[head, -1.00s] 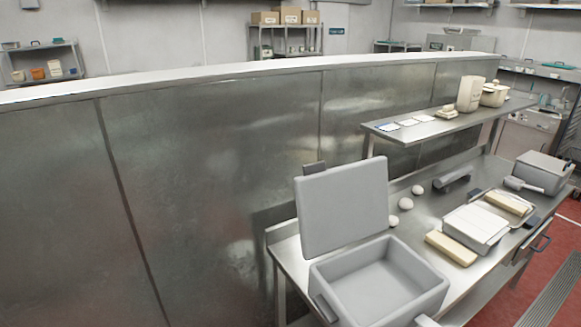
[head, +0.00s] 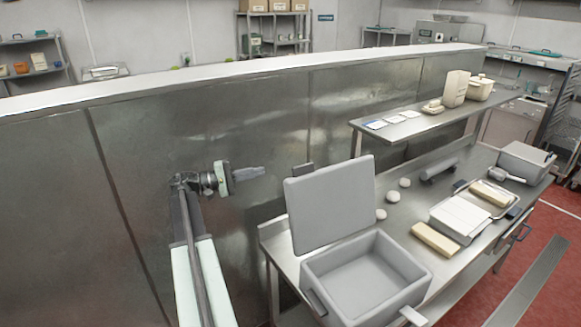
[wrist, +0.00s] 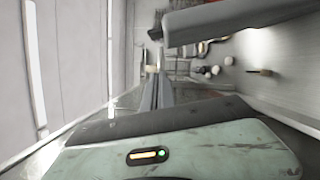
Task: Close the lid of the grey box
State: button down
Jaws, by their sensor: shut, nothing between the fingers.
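The grey box (head: 365,275) stands at the near left end of the steel table, open and empty inside. Its flat grey lid (head: 330,205) stands up from the back left edge, leaning slightly back. My gripper (head: 262,171) is shut and empty, in the air left of the lid and near the height of its top edge. A gap shows between the fingertips and the lid. In the wrist view the shut fingers (wrist: 157,80) point away from the camera, and a grey slab (wrist: 240,25), likely the lid, crosses the upper right.
A steel partition (head: 220,130) runs behind the table. White round items (head: 392,196), a beige block (head: 436,242) and a white-topped container (head: 460,218) lie right of the box. A raised shelf (head: 420,125) stands at the table's back.

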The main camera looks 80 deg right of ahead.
jog(key=s+d+r+p, duration=0.1)
jog(key=s, duration=1)
jog(key=shift+s+r+p, duration=0.15)
jog(key=shift+r+p, duration=0.15)
